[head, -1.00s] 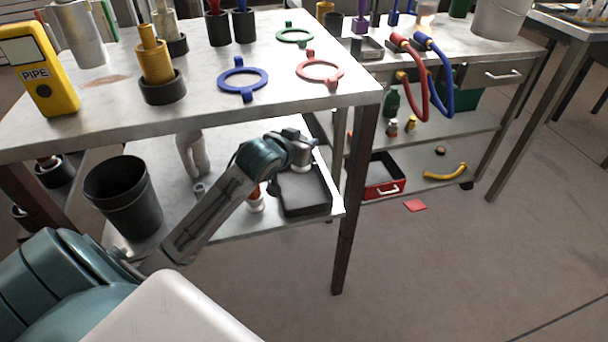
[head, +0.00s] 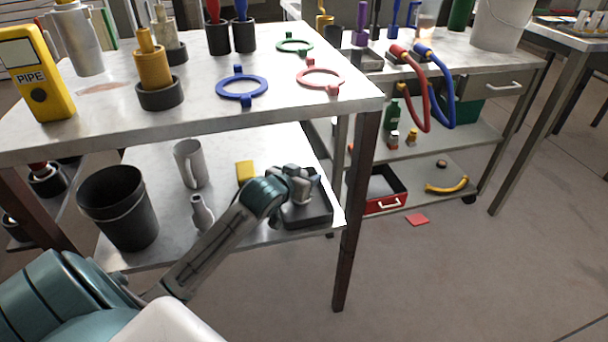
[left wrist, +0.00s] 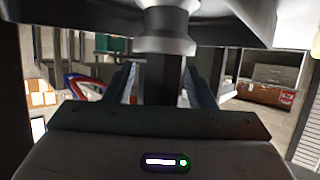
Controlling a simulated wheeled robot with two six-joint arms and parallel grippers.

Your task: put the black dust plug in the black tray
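The black tray (head: 318,214) sits at the right end of the lower shelf in the head view, partly covered by my left gripper (head: 300,188), which is low over it. In the left wrist view the two fingers of my left gripper (left wrist: 160,78) stand apart. My right gripper is not in view.
On the lower shelf stand a black bin (head: 120,215), a grey mug (head: 190,163), a grey bottle (head: 201,212) and a yellow block (head: 245,172). The tabletop (head: 215,115) overhangs this shelf, and a dark table leg (head: 356,200) stands right of the tray.

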